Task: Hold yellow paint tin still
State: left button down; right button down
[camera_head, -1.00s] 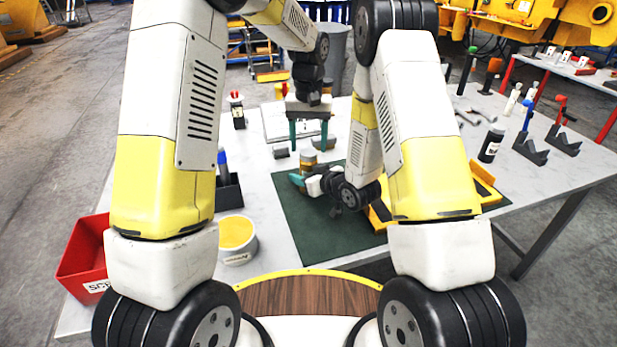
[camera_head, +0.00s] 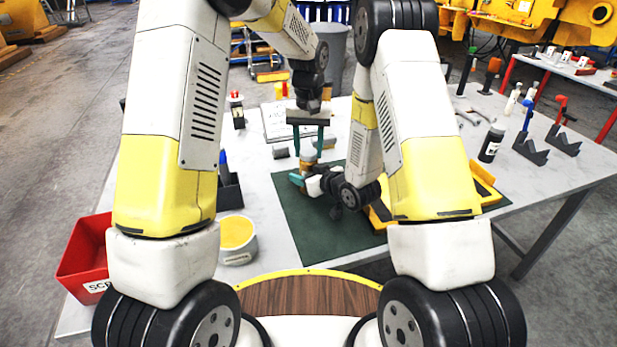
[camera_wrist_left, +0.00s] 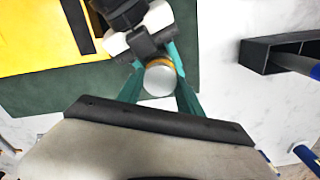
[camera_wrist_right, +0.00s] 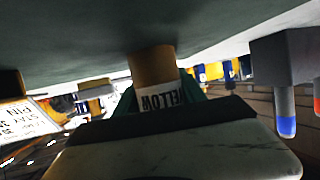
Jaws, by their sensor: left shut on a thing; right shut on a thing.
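The yellow paint tin (camera_head: 309,154) stands on the green mat near its far left edge, small and partly hidden by my grippers in the head view. Its pale round lid (camera_wrist_left: 160,82) shows in the left wrist view. Its upside-down "YELLOW" label (camera_wrist_right: 160,98) shows in the right wrist view. My left gripper (camera_head: 309,151) reaches down from above, its teal fingers shut on either side of the tin. My right gripper (camera_head: 300,179) comes in low from the side and is shut on the tin's body.
The green mat (camera_head: 300,225) has yellow blocks (camera_head: 483,185) at its right. A larger tub with a yellow top (camera_head: 237,240) and a red bin (camera_head: 85,258) are at the left. A dark holder (camera_head: 229,192) stands left of the mat. A black bottle (camera_head: 491,144) stands right.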

aim_at(309, 172)
pick_arm(q)
jog(key=c, duration=0.7)
grip_release()
jog(key=shift+r, duration=0.1)
notch_tip(309, 172, up, 12)
pick_arm(e)
jog(key=c, duration=0.6)
grip_release()
jog(key=v, duration=0.7)
jog(key=shift+s+d+r, duration=0.1)
jog(key=shift+s+d, duration=0.1)
jog(key=shift+s, duration=0.15)
